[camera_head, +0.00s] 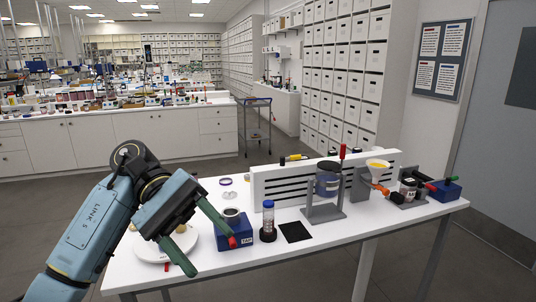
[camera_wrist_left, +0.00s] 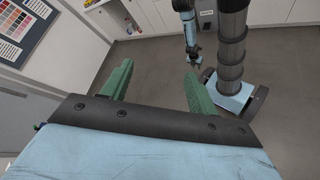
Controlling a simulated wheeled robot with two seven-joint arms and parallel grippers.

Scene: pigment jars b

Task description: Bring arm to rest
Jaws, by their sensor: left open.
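My left gripper (camera_head: 213,256) is open over the left end of the white table (camera_head: 345,228). Its two green fingers stand apart with nothing between them. I cannot tell if either finger touches anything.
A blue-capped bottle (camera_head: 268,220), a black mat (camera_head: 296,233) and a grey stand (camera_head: 324,213) holding a jar (camera_head: 328,183) are mid-table. A white slotted panel (camera_head: 283,183) stands behind. A yellow-filled funnel (camera_head: 378,166) and another blue box (camera_head: 446,191) are at right.

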